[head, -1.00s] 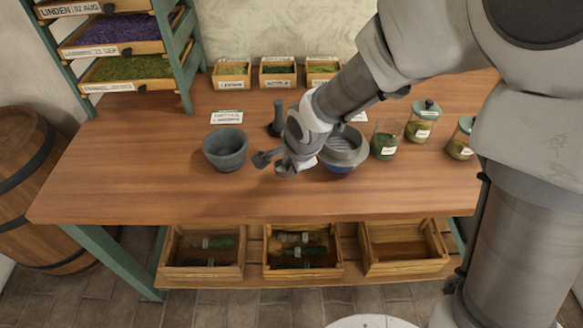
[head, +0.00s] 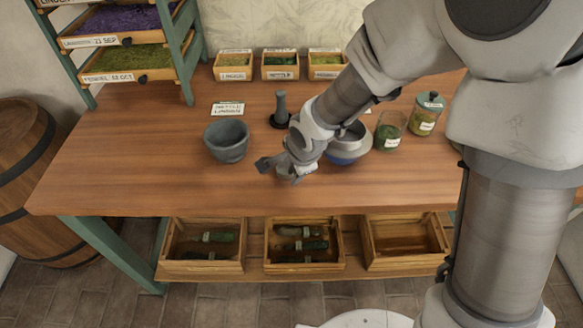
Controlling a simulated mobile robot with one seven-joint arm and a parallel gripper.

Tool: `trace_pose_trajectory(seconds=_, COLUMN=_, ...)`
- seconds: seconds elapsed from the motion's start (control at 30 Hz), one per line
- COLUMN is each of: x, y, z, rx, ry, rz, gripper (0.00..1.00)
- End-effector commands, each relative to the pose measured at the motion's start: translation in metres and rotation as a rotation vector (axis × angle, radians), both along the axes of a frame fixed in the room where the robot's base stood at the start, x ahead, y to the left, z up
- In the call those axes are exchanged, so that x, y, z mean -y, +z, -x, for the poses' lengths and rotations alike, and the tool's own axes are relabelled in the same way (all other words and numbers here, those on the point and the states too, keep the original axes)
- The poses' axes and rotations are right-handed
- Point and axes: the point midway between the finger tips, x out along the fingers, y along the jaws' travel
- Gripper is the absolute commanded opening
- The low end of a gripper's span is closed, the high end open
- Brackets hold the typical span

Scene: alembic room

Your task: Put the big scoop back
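My gripper (head: 285,170) hangs low over the front middle of the wooden table (head: 150,160), between the grey mortar and the blue and white bowl. A dark, angular piece juts left from its end. I cannot tell whether this is a finger or part of a scoop, nor whether the gripper is open or shut. No scoop can be clearly made out elsewhere. The grey mortar (head: 226,142) stands to the gripper's left. The blue and white bowl (head: 346,153) stands to its right, with its top partly covered by my arm.
A dark pestle-like piece (head: 281,108) stands behind the gripper. Glass jars (head: 389,131) stand right of the bowl. Small labelled boxes (head: 234,66) line the back. A drawer rack (head: 120,55) stands at back left; crates (head: 203,246) sit below. The table's front left is clear.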

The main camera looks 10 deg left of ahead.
Motion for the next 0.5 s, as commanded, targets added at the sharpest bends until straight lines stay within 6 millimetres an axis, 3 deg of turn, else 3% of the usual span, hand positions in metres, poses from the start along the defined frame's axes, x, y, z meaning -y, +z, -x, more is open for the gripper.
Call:
trace_pose_trajectory(seconds=0.3, x=0.0, y=0.005, z=0.0, rx=0.0, ry=0.0, rz=0.0, gripper=0.5)
trace_pose_trajectory(seconds=0.5, x=0.008, y=0.036, z=0.01, rx=0.003, ry=-0.002, rz=-0.002, gripper=0.5)
